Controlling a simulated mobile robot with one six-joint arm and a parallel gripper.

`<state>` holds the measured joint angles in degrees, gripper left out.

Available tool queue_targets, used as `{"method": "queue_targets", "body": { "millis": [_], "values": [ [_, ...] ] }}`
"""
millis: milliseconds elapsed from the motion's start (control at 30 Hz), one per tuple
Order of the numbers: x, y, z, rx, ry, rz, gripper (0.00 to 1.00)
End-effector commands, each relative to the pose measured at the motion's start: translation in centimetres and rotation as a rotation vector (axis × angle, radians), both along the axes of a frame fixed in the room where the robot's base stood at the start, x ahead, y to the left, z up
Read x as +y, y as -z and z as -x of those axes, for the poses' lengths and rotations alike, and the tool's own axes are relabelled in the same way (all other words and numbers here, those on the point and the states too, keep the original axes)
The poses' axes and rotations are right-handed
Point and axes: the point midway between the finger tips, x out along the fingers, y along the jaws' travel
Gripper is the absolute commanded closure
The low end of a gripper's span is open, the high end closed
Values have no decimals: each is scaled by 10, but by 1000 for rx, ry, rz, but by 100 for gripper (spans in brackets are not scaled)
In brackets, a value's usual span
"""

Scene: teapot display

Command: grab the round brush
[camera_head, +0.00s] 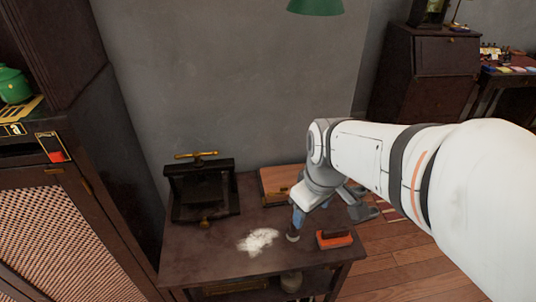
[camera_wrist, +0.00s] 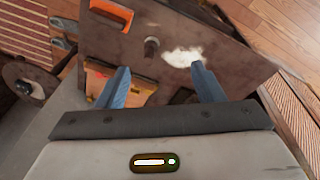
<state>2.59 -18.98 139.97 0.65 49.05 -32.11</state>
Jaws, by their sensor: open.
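The round brush (camera_head: 293,237) seems to be the small dark upright cylinder on the dark table, between the white powder and an orange block. In the wrist view, the round brush (camera_wrist: 151,47) shows just beyond the gap between my blue fingertips. My gripper (camera_wrist: 160,70) is open with nothing between its fingers. In the head view, my gripper (camera_head: 298,215) is above and close to the brush, and its fingers partly hide the brush's upper part. I cannot tell whether they touch.
White powder (camera_head: 258,241) is spread left of the brush. An orange-and-dark block (camera_head: 335,239) lies close on the right. A dark press (camera_head: 202,188) and a wooden board (camera_head: 284,180) stand farther back. A dark cabinet (camera_head: 60,215) bounds the left.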

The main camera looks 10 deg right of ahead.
Motion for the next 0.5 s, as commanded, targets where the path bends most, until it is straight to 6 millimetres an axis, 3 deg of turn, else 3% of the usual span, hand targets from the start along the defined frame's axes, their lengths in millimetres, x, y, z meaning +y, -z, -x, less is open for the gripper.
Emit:
{"method": "queue_targets", "body": {
  "millis": [500],
  "values": [
    [2, 97, -86, 113, -1365, 148, 39]
  ]
}}
